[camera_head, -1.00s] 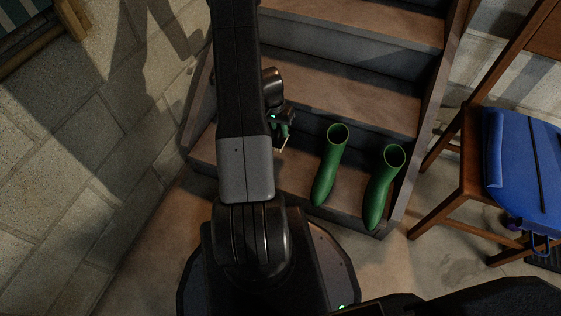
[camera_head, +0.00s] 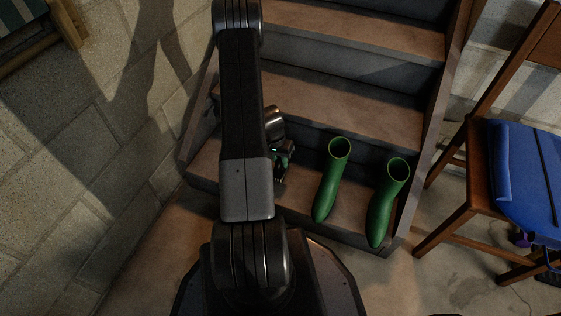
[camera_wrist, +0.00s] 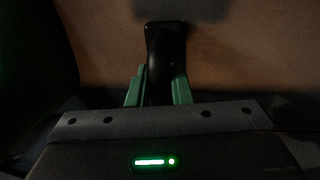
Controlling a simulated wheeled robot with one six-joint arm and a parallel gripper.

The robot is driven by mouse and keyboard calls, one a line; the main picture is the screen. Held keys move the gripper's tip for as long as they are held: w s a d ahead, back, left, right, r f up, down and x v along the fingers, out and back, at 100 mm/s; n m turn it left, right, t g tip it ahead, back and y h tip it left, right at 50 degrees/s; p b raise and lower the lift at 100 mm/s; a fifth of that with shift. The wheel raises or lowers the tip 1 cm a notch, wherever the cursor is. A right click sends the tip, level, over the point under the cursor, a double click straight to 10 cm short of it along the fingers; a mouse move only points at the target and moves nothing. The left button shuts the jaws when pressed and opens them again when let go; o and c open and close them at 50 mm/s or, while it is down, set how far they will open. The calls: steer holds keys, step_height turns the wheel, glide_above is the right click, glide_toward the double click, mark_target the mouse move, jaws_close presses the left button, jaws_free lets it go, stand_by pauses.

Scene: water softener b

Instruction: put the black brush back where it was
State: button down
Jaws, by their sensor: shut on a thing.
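The black brush shows in the wrist view as a dark, rounded shape (camera_wrist: 164,52) between the two green fingertips of my gripper (camera_wrist: 158,90). My gripper is shut on it. Only part of the brush is seen, and its far end merges with a dark shadow on the brown surface behind it. In the head view my gripper (camera_head: 282,160) is low over the left part of a lower wooden step (camera_head: 298,196), left of the green boots. My arm hides much of it, and I cannot make out the brush there.
Two green boots, one nearer (camera_head: 331,180) and one farther right (camera_head: 388,203), stand on the step right of my gripper. A wooden chair (camera_head: 470,190) with a blue case (camera_head: 522,180) is at the right. A stone wall (camera_head: 120,130) closes the left side.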

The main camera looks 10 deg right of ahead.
steer(key=shift+f, duration=0.15)
steer(key=c, duration=1.3)
jaws_free()
step_height(320, 180, up, 12)
steer(key=w+a+p, duration=0.1)
steer(key=p, duration=0.3)
steer(key=shift+a, duration=0.3)
